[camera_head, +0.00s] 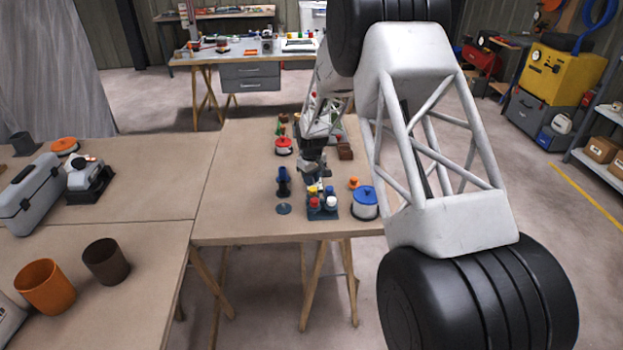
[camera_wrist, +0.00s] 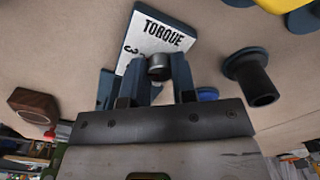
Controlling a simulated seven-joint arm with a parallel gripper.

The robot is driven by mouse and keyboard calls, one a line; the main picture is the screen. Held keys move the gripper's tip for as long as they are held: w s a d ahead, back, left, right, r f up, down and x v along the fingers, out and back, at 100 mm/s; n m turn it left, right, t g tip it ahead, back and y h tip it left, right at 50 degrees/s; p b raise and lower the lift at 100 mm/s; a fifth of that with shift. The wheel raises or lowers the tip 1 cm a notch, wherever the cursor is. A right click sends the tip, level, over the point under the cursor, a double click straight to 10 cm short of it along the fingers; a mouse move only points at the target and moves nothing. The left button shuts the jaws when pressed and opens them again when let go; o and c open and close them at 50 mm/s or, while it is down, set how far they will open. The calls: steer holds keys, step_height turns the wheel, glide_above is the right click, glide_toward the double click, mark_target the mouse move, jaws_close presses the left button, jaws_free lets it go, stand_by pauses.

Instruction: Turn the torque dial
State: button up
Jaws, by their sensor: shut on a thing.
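The torque dial is a small grey metal knob (camera_wrist: 160,66) at the lower edge of a white plate (camera_wrist: 158,34) printed "TORQUE", with a numeral partly visible, on a dark blue base. My gripper (camera_wrist: 158,76) has a dark finger on each side of the knob in the wrist view and is shut on it. The fingers hide part of the plate's lower end. In the head view my gripper (camera_head: 312,166) is low over the far table, and the dial is too small and covered to make out there.
A dark blue flanged cylinder (camera_wrist: 252,78) stands close to the right of the dial in the wrist view. A brown block (camera_wrist: 34,104) lies to the left. In the head view, a blue-lidded pot (camera_head: 366,202), small bottles (camera_head: 314,203) and a red-lidded pot (camera_head: 283,146) surround my gripper.

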steer(key=shift+m, duration=1.3)
steer(key=o, duration=0.9)
steer(key=shift+o, duration=0.2)
steer(key=shift+r, duration=3.9)
